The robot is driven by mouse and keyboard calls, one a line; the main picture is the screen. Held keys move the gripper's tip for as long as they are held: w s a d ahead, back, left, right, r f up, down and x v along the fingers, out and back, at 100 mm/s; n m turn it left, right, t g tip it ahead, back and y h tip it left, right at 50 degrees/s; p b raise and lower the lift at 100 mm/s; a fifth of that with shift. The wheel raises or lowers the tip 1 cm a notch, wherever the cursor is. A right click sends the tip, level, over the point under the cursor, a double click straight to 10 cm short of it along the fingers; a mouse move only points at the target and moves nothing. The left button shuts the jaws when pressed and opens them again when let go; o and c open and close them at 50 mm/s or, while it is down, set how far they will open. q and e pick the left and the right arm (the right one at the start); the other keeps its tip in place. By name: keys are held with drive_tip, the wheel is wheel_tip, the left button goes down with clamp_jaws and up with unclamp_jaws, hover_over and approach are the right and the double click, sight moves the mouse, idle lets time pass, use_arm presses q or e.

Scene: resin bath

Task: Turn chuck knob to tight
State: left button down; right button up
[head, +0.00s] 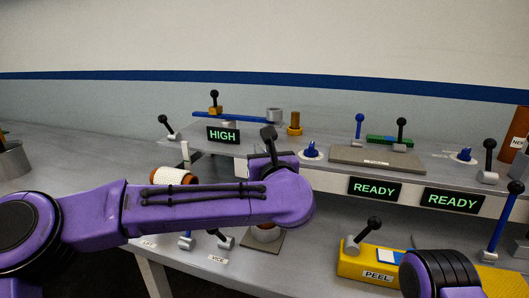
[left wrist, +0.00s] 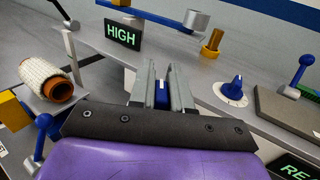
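A blue knob with a white mark shows between the fingers of my left gripper (head: 270,140) in the left wrist view (left wrist: 162,93). I take it for the chuck knob; no label for it is readable. The two grey fingers stand one on each side of it, and blue fills the narrow gap, so the gripper looks shut on it. In the head view my left arm and gripper hide this knob. My right gripper is not in view.
A HIGH sign (head: 223,135) stands left of my gripper. Another blue knob on a white dial (head: 311,151) sits to its right, before a grey plate (head: 376,159). A wrapped roll (head: 173,176) lies near my left arm. READY signs (head: 375,188) hang right.

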use_arm(q)
drive_tip(key=shift+f+h, duration=0.15)
drive_tip(key=shift+h, duration=0.15)
drive_tip(key=shift+s+d+m+g+h+p, duration=0.4)
drive_tip(key=shift+m+g+h+p, duration=2.1)
drive_tip(key=shift+m+g+h, duration=1.15)
drive_tip(key=shift+s+d+m+g+h+p, duration=0.35)
drive_tip(key=shift+m+g+h+p, duration=2.45)
drive_tip(key=shift+m+g, duration=1.35)
drive_tip(key=shift+s+d+m+g+h+p, duration=0.4)
drive_tip(key=shift+m+g+h+p, duration=1.75)
drive_tip(key=shift+m+g+h, duration=1.75)
drive_tip(key=shift+a+m+y, duration=0.15)
drive_tip(key=shift+m+y, duration=0.1)
drive_tip(key=shift+m, duration=0.15)
drive_tip(key=shift+s, duration=0.1)
